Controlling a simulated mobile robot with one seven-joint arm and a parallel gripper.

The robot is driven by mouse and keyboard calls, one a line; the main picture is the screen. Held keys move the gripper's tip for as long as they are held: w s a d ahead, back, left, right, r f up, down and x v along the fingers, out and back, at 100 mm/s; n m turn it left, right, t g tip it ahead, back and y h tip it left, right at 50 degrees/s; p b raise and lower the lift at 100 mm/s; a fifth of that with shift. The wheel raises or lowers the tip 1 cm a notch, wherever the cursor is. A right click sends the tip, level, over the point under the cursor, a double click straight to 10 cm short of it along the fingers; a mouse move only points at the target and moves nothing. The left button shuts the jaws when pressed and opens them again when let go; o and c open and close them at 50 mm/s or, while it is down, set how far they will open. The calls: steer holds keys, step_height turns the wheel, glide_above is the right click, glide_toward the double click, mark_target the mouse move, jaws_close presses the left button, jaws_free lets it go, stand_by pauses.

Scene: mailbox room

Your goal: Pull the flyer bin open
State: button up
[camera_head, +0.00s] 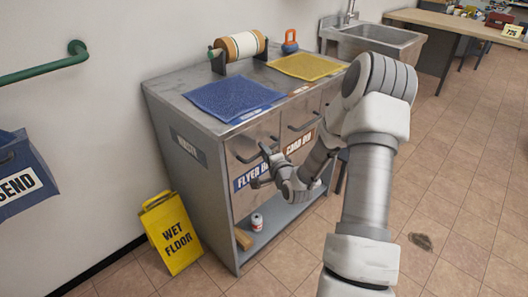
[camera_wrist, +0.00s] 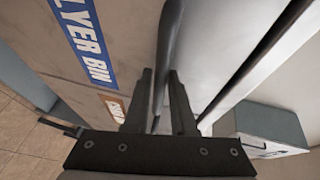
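The flyer bin (camera_head: 243,180) is the left of two tilt-front bins in a grey metal cabinet. Its blue label reads "FLYER BIN" in the wrist view (camera_wrist: 82,38), and its front looks shut. Its dark bar handle (camera_head: 243,157) is near the top of the front. My gripper (camera_head: 262,167) is at this handle, its fingers spread apart. In the wrist view the handle bar (camera_wrist: 168,45) runs between the two fingertips (camera_wrist: 161,75). A gap seems to show beside the bar, and I cannot tell whether a finger touches it.
The second bin (camera_head: 299,143), with an orange label, is partly behind my arm. A yellow wet-floor sign (camera_head: 172,233) stands left; a can (camera_head: 256,222) is below.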

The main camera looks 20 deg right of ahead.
jaws_close()
stand_by(1.1)
